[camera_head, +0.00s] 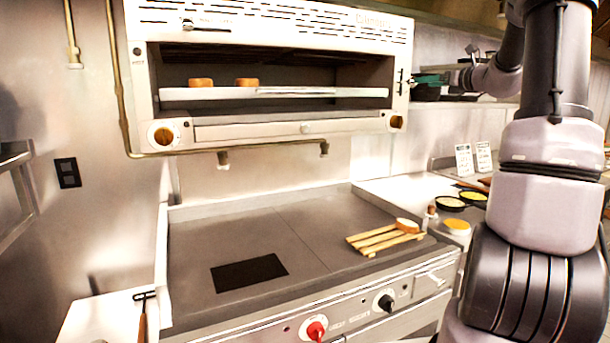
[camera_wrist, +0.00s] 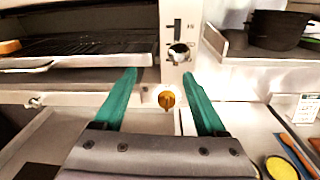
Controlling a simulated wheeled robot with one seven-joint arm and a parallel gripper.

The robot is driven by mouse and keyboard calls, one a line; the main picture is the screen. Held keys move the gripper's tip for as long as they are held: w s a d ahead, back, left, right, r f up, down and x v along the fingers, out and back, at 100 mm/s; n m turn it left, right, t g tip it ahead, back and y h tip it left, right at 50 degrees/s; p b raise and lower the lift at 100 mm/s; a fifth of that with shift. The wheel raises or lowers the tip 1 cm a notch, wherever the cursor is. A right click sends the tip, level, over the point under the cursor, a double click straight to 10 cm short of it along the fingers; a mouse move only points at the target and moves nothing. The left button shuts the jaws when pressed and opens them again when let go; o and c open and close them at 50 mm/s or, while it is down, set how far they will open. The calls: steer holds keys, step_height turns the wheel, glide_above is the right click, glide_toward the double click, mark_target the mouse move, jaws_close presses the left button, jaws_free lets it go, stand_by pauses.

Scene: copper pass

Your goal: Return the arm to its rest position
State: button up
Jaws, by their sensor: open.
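My gripper (camera_wrist: 164,100) shows in the wrist view with its two green fingers spread apart and nothing between them. It faces the right end of the broiler (camera_wrist: 145,97), where an orange knob (camera_wrist: 166,99) shows between the fingers; I cannot tell the distance to it. In the head view my arm (camera_head: 545,170) rises at the right and bends back toward the broiler's right side. The gripper's green part shows there near the dark pots, and its fingers are hard to make out.
The broiler (camera_head: 270,131) holds two brown pieces (camera_head: 246,82) on its rack. Below it is a flat griddle (camera_head: 220,240) with a wooden rack (camera_head: 375,244) carrying a round bread-like piece (camera_head: 407,225). Small bowls (camera_head: 450,203) stand right of it. A dark pot (camera_wrist: 277,30) sits on a shelf.

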steer(key=s+a+f+n+g, duration=0.2)
steer(key=s+a+n+g, duration=0.2)
steer(key=s+a+n, duration=0.45)
steer(key=s+a+f+n+g, duration=0.1)
steer(key=s+a+n+g, duration=0.35)
steer(key=s+a, duration=0.75)
steer(key=s+a+f+n+h, duration=0.1)
steer(key=s+f+n+h, duration=0.1)
steer(key=s+n, duration=0.6)
steer(key=s+a+f+n+h, duration=0.2)
steer(key=s+f+n, duration=0.3)
steer(key=s+n, duration=0.2)
steer(key=shift+s+f+n+h, duration=0.3)
steer(key=shift+s+n+h, duration=0.1)
steer(key=shift+s, duration=0.85)
